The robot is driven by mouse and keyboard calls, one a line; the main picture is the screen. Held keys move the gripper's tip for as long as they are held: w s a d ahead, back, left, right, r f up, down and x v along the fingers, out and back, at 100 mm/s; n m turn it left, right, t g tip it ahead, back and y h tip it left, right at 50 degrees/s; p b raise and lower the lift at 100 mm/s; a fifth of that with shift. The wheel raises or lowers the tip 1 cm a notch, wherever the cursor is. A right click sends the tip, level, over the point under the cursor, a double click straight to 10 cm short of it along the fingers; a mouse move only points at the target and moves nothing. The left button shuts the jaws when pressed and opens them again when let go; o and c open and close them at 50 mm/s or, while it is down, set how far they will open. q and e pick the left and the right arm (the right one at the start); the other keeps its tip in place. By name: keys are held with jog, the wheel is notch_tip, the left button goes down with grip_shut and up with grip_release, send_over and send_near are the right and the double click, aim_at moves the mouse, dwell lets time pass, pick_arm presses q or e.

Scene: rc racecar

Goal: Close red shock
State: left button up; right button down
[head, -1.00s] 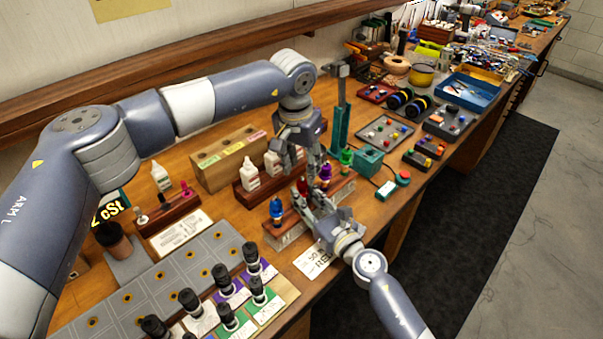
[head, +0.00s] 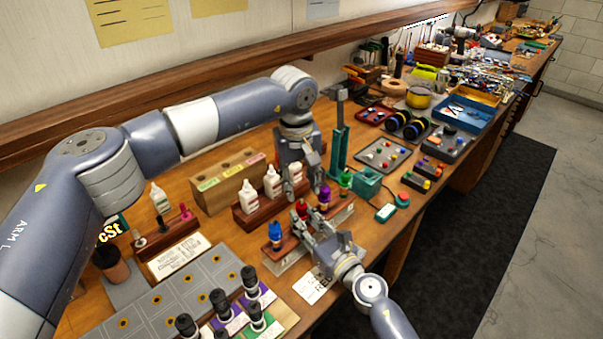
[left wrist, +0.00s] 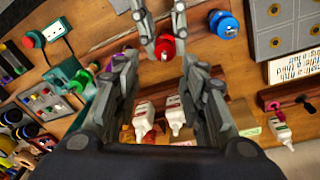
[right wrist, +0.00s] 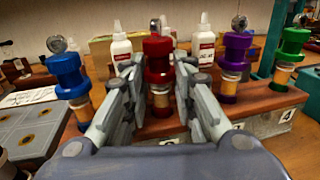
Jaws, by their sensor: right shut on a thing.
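The red shock (head: 301,208) stands upright in the wooden stand, between a blue and a purple shock. Its red cap (right wrist: 157,60) is in the middle of the right wrist view, between the fingers. My right gripper (head: 322,238) is shut on the red shock from the front side of the bench. My left gripper (head: 304,186) is open and empty, pointing down just above and behind the red shock. In the left wrist view the red cap (left wrist: 166,47) lies beyond the spread left fingers, apart from them. The shock's lower body is partly hidden.
The blue shock (right wrist: 68,76) is to the left in the stand (right wrist: 262,108), with the purple (right wrist: 234,52) and green (right wrist: 292,45) shocks to the right. White bottles (head: 272,182) stand close behind. A teal press (head: 340,150) rises near my left gripper.

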pick_arm(q)
jog(key=n, duration=0.6)
jog(key=shift+r+n, duration=0.2)
jog(key=shift+n, duration=0.2)
jog(key=n, duration=0.6)
jog(key=shift+w+r+n, duration=0.15)
jog(key=shift+r+n, duration=0.05)
jog(key=shift+n, duration=0.1)
jog(key=n, duration=0.5)
jog(key=shift+d+r, duration=0.1)
jog(key=shift+r, duration=0.05)
jog(key=n, duration=0.6)
jog(key=shift+r+n, duration=0.2)
jog(key=shift+n, duration=0.2)
jog(key=n, duration=0.6)
jog(key=shift+r+n+g, duration=0.15)
jog(key=shift+n+g, duration=0.15)
jog(key=n, duration=0.6)
jog(key=shift+r+n, duration=0.15)
jog(key=shift+n, duration=0.15)
jog(key=n, duration=0.6)
jog(key=shift+r+n+y, duration=0.1)
jog(key=shift+n+y, duration=0.2)
jog(key=shift+n, duration=0.1)
jog(key=n, duration=0.5)
jog(key=shift+s+r+g, duration=0.1)
jog(key=shift+s+g, duration=0.1)
jog(key=shift+g, duration=0.1)
